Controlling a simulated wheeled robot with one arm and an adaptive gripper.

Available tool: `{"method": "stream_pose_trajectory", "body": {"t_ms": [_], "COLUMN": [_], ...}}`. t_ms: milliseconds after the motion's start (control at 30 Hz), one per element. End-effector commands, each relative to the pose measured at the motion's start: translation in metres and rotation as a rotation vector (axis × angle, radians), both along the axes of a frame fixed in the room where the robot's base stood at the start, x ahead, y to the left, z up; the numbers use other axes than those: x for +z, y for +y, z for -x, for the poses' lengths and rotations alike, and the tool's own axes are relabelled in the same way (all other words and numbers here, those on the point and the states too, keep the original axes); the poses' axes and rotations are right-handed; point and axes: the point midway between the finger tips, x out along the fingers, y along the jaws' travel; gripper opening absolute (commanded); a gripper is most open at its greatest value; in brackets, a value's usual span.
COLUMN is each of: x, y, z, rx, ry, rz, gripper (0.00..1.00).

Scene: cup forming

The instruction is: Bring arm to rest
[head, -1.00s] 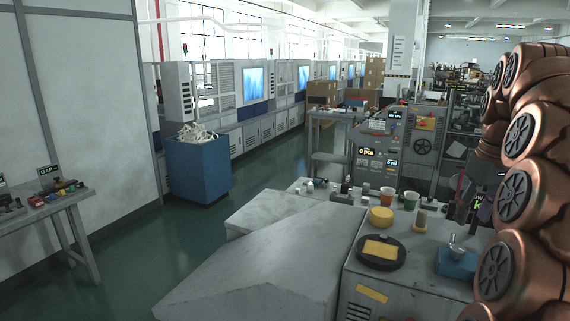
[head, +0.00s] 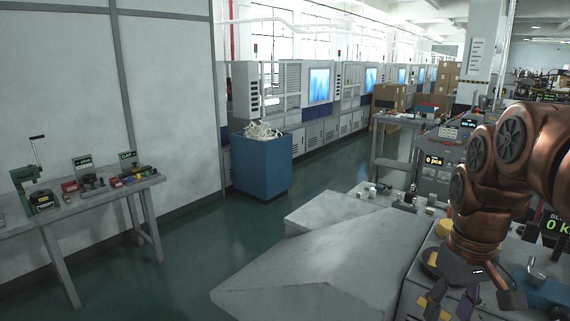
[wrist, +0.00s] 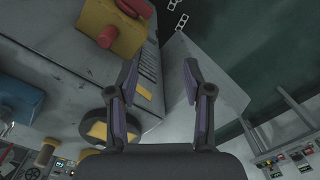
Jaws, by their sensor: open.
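My copper-coloured arm (head: 490,190) reaches in from the right of the head view, bent and hanging downward. My gripper (head: 452,305) is at its lower end, over the right part of the grey machine top. In the wrist view my gripper (wrist: 160,80) has its two dark purple-grey fingers apart, with nothing between them. Below the fingers lie the edge of the grey machine and a pale sloped cover (wrist: 205,75). A black round plate with a yellow pad (wrist: 97,130) shows just left of the left finger. My arm partly hides the machine top in the head view.
A blue bin (head: 262,165) of white scraps stands on the green floor. A side table (head: 90,200) with small tools stands at left. The grey sloped cover (head: 310,262) fills the front middle. A yellow block with a red handle (wrist: 112,25) sits near the gripper.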

Motion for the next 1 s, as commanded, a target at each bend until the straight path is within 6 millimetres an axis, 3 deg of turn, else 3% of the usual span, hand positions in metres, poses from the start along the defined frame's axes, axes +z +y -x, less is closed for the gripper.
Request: {"method": "stream_pose_trajectory", "body": {"t_ms": [100, 300, 600, 800, 1000], "x": [-0.021, -0.06, -0.113, -0.128, -0.129], "y": [0.027, 0.063, 0.091, 0.095, 0.096], "z": [0.025, 0.071, 0.141, 0.16, 0.162], "rx": [0.009, 0.004, -0.025, -0.04, -0.042], "ry": [0.022, 0.063, 0.117, 0.129, 0.129], "rz": [0.006, 0.012, 0.03, 0.036, 0.036], "gripper": [0.5, 0.5, 0.5, 0.5, 0.5]}}
